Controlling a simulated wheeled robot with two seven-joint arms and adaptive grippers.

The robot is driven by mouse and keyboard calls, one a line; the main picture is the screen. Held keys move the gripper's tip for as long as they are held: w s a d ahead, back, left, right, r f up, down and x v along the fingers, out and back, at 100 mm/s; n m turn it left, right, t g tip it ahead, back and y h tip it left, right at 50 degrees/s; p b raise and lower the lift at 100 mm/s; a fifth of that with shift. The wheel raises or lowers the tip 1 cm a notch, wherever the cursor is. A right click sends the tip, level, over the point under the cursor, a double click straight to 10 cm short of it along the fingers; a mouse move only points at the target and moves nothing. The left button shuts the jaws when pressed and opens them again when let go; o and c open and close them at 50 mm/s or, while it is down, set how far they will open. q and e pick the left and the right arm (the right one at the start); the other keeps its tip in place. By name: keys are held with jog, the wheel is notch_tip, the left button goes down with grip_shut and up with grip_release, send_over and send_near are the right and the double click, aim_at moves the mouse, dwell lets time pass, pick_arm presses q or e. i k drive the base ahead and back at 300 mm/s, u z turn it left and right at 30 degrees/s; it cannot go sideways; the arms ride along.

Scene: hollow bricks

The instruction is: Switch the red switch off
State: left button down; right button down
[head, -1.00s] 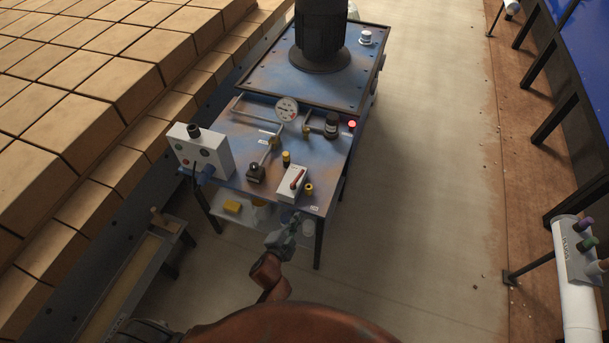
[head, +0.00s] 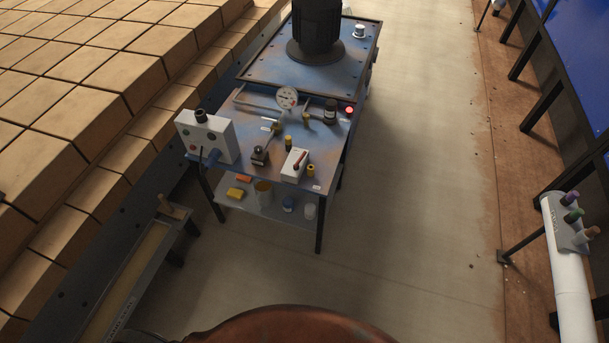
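The red switch is a red lever (head: 300,160) on a white box (head: 291,172) near the front edge of the blue worktable (head: 241,139). The lever slants up to the right in the picture. A red lamp (head: 349,110) at the table's right edge glows. Neither of my grippers is in view, and nothing of mine touches the switch.
Stacked bricks (head: 110,70) line the left. The floor (head: 420,180) right of the table is clear.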

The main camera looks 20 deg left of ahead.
aim_at(296, 166)
jog(key=u, duration=0.35)
jog(key=i, duration=0.85)
jog(key=u, duration=0.7)
